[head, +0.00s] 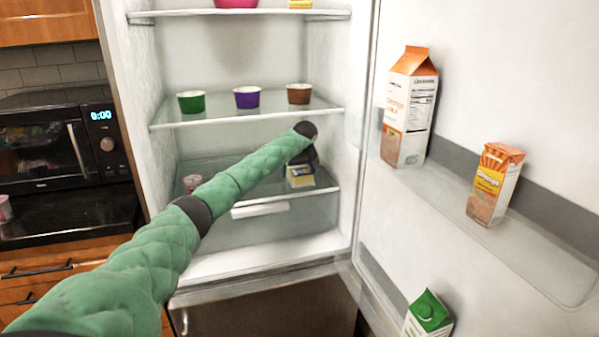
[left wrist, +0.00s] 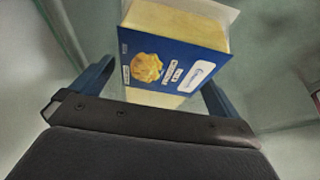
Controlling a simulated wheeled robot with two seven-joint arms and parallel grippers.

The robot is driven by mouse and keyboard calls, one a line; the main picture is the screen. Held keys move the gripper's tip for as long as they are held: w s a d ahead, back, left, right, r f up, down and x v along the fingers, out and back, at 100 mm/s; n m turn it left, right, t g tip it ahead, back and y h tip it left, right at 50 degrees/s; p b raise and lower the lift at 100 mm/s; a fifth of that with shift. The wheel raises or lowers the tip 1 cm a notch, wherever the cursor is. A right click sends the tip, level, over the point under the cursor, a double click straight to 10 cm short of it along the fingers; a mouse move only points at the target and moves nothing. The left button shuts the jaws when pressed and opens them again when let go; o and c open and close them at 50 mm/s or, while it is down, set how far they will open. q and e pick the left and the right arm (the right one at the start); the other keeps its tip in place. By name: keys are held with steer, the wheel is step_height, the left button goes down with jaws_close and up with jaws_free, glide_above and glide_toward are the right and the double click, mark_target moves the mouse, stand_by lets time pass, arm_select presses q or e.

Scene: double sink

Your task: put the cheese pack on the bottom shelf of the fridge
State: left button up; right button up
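The cheese pack (head: 301,181), blue and pale yellow, stands on the lowest glass shelf (head: 240,192) of the open fridge, toward its right side. In the left wrist view the pack (left wrist: 172,62) shows its blue front, with a reflection in the glass below it. My left gripper (head: 303,160) is just above and in front of the pack in the head view. In the left wrist view its blue fingers (left wrist: 155,90) are spread wide, with the pack beyond and between them and a visible gap at the left finger. My right gripper is not in view.
A small cup (head: 193,183) stands at the left of the same shelf. Green (head: 191,102), purple (head: 247,97) and brown (head: 299,94) cups stand on the shelf above. The open door at right holds cartons (head: 410,110). A microwave (head: 60,140) is at left.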

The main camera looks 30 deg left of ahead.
arm_select(q)
steer(key=shift+r, duration=0.15)
steer(key=shift+r, duration=0.2)
steer(key=shift+s+d+r+b, duration=0.2)
steer(key=shift+r+b, duration=0.1)
steer(key=shift+r, duration=0.1)
steer(key=s+d, duration=0.2)
steer(key=d, duration=0.1)
steer(key=s+d, duration=0.3)
steer(key=s+d+b, duration=0.1)
steer(key=s+d, duration=0.1)
steer(key=d, duration=0.1)
steer(key=shift+s, duration=0.4)
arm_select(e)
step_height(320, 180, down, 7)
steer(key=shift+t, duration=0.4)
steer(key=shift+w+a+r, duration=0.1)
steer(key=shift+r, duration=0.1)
